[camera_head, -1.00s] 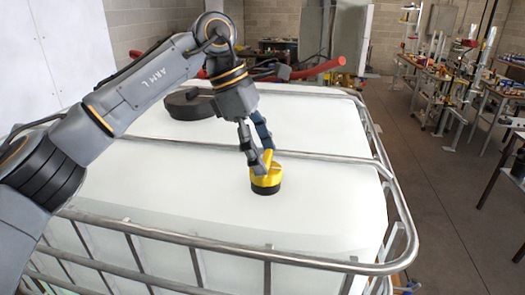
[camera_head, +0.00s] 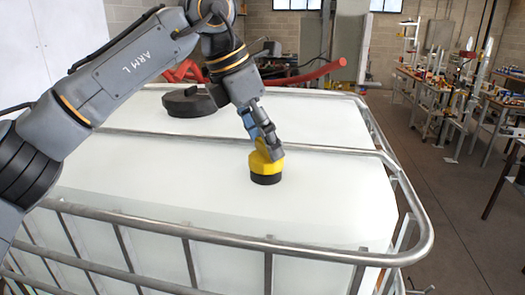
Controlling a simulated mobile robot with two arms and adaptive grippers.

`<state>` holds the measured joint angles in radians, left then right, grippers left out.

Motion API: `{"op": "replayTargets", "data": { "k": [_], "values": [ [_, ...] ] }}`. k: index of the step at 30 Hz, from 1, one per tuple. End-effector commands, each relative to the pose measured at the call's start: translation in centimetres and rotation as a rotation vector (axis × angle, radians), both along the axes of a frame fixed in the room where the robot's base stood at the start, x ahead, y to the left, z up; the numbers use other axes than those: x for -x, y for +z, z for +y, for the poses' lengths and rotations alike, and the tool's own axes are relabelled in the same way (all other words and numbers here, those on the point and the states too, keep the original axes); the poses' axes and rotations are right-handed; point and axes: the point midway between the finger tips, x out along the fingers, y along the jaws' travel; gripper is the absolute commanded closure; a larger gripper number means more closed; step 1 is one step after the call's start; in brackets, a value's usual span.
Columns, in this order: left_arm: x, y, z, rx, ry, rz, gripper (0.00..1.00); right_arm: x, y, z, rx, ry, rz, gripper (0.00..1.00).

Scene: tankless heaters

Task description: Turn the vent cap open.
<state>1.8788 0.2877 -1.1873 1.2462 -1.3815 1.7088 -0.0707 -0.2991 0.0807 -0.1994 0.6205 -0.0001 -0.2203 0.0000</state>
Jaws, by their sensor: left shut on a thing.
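The vent cap (camera_head: 264,169) is yellow with a black base. It sits upright on top of a white tank (camera_head: 180,190), toward its near right part. My left gripper (camera_head: 268,150) comes down from above, with its fingers shut on the raised yellow grip of the cap. The fingers cover part of that grip. The tilt of the wrist lets the black base show clearly below. My right gripper is not in view.
A metal tube frame (camera_head: 190,232) runs around the tank, with a bar across its top behind the cap. A larger black lid (camera_head: 188,103) lies farther back. A red pipe (camera_head: 310,73) passes behind the tank. Cluttered workbenches stand at the right beyond open floor.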

Motion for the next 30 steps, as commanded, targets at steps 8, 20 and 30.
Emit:
{"op": "replayTargets", "data": {
  "k": [8,20,30],
  "values": [
    [0.2,-0.5,-0.2,-0.003,0.259,-0.002,0.61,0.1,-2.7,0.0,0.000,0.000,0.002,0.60],
    [0.3,-0.3,-0.3,-0.002,0.631,-0.001,0.61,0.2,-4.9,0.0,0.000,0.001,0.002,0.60],
    [0.4,-0.2,-0.5,-0.002,0.859,0.001,0.61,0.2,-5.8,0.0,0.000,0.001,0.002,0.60]
  ]
}}
